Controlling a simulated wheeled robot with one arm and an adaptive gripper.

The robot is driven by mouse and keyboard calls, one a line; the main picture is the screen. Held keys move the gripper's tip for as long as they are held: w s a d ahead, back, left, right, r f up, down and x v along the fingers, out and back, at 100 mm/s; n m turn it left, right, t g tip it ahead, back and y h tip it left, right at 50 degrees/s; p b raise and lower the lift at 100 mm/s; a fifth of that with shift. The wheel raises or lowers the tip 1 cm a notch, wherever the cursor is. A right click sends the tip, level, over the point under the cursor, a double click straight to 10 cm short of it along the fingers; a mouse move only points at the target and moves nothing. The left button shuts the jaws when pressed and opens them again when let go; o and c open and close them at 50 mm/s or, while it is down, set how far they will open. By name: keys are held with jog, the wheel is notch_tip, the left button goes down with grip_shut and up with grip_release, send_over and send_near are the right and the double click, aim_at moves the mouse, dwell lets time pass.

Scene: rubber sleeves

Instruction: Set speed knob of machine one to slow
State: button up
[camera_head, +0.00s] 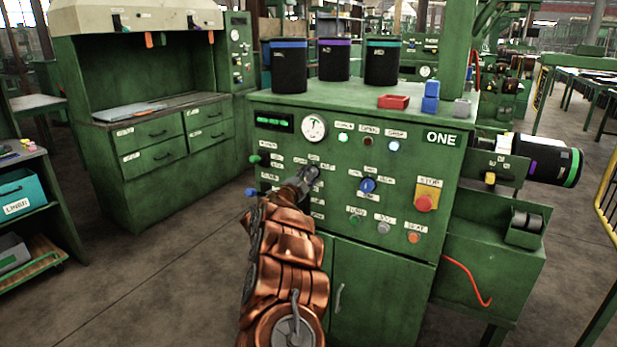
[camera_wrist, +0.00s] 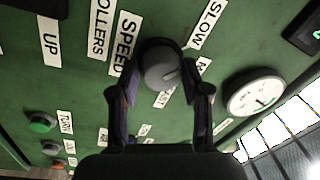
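Machine one (camera_head: 400,185) is a green cabinet marked ONE. Its grey round speed knob (camera_wrist: 162,66) is in the wrist view, with a SPEED label (camera_wrist: 124,45) to its left and a SLOW label (camera_wrist: 207,24) to its upper right. A pale line on the knob's face points to the right and slightly up. Other labels by the knob are partly hidden. My gripper (camera_wrist: 160,92) is open, with one finger on each side of the knob; I see gaps, and contact cannot be told. In the head view, my gripper (camera_head: 309,176) is at the panel and covers the knob.
A blue knob (camera_head: 367,185), a red stop button (camera_head: 425,202) and a gauge (camera_head: 313,128) are on the same panel. Open floor lies to the left.

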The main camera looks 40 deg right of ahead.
jog(key=shift+o, duration=1.4)
jog(key=shift+a, duration=0.1)
jog(key=r+v, duration=0.1)
jog(key=v, duration=1)
jog(key=shift+a+f, duration=0.45)
jog(key=shift+f, duration=0.05)
jog(key=shift+s, duration=0.1)
